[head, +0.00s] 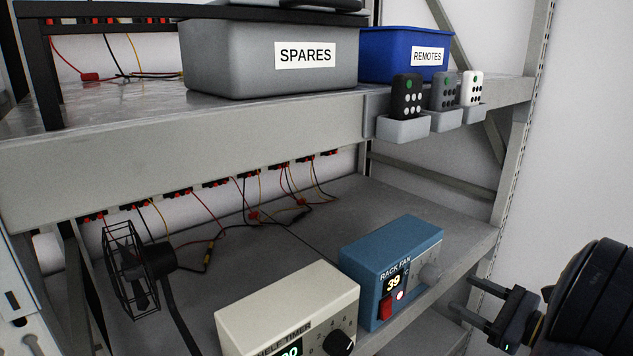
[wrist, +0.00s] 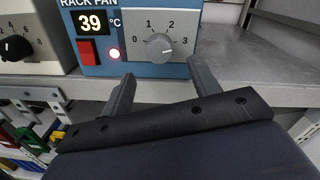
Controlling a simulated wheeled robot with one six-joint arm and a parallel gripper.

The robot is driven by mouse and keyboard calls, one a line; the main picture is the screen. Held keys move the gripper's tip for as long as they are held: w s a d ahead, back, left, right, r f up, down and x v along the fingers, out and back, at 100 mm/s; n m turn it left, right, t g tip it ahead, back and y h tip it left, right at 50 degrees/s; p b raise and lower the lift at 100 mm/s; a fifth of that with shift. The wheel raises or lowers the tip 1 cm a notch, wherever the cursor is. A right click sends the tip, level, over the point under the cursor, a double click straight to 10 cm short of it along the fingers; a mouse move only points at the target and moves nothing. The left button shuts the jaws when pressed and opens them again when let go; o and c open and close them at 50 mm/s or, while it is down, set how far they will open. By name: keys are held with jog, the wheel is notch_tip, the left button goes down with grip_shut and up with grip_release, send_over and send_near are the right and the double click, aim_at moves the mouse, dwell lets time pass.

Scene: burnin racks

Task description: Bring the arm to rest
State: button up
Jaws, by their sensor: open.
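My gripper (head: 464,293) is at the right of the head view, in front of the shelf edge. Its fingers are apart with nothing between them, and they also show in the wrist view (wrist: 160,72). They point at the front of the blue RACK FAN box (head: 388,262), apart from it as far as I can tell. That box (wrist: 140,60) has a display reading 39 °C, a red switch (wrist: 87,51), a lit lamp (wrist: 114,53) and a grey knob (wrist: 159,47) with a 0 to 3 scale. My arm reaches in from the right edge.
A cream SHELF TIMER box (head: 285,305) stands left of the blue box. A black caged fan (head: 130,270) is farther left. Above are a grey SPARES bin (head: 265,75), a blue REMOTES bin (head: 385,48) and remotes in holders (head: 403,130). A rack post (head: 520,130) stands at right.

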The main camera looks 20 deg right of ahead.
aim_at(437, 279)
jog(key=p+x, duration=0.1)
jog(key=x, duration=0.5)
jog(key=shift+w+a, duration=0.15)
jog(key=shift+w, duration=0.25)
jog(key=shift+s, duration=0.1)
